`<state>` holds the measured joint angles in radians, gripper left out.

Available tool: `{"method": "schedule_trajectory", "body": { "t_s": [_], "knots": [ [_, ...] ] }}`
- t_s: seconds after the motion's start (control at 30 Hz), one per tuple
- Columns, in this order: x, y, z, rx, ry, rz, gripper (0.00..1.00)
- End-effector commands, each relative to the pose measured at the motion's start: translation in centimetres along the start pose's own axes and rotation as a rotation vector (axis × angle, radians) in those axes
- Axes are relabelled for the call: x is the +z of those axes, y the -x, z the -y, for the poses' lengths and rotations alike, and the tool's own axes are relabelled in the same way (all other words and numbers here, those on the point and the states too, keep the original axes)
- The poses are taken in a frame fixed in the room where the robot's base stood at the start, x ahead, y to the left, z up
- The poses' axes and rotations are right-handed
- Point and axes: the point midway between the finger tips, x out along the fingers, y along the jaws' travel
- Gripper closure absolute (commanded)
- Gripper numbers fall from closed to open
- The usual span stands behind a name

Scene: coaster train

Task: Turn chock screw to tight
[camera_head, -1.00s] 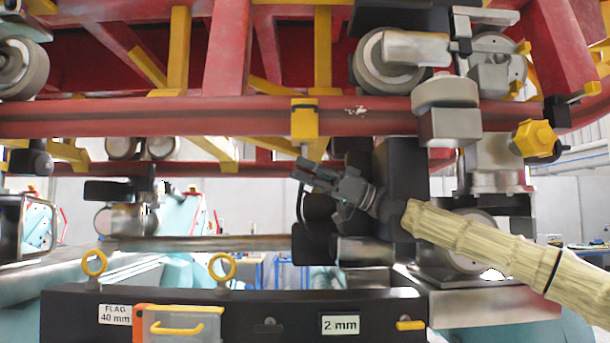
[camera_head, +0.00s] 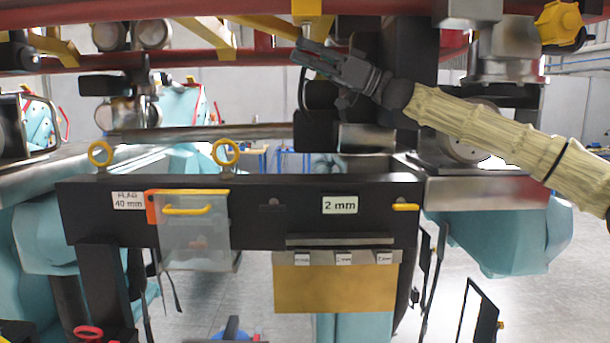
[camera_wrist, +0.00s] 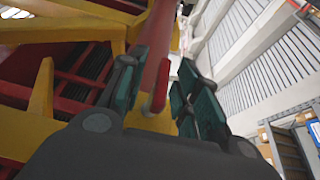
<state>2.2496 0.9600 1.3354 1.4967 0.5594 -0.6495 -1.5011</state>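A yellow block (camera_head: 306,7) sits on the red rail at the top of the head view, cut by the frame edge. A small grey stem below it may be the chock screw; it is partly hidden by my fingers. My gripper (camera_head: 303,53) is just under this block, reaching in from the right. In the wrist view my gripper (camera_wrist: 160,95) has its two dark green finger pads apart, with a red-ended piece (camera_wrist: 160,88) and a yellow surface (camera_wrist: 150,121) seen through the gap. I cannot tell whether the fingers touch anything.
A black beam (camera_head: 270,208) with two yellow rings and a "2 mm" label (camera_head: 340,205) stands below my arm. A clear hinged flap (camera_head: 195,235) and a tan panel (camera_head: 335,285) hang from it. A yellow knob (camera_head: 560,22) is at upper right. Floor shows at lower right.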

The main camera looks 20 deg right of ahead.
Motion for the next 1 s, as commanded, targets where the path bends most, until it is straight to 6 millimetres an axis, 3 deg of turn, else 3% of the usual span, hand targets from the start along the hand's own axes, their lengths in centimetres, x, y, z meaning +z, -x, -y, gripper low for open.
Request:
{"method": "schedule_trajectory", "body": {
  "t_s": [0.5, 1.0],
  "knots": [
    [-0.3, -0.1, 0.0, 0.104, 0.042, 0.001, 0.68],
    [0.3, 6.3, 0.6, 0.106, 0.045, 0.000, 0.68]
  ]
}}
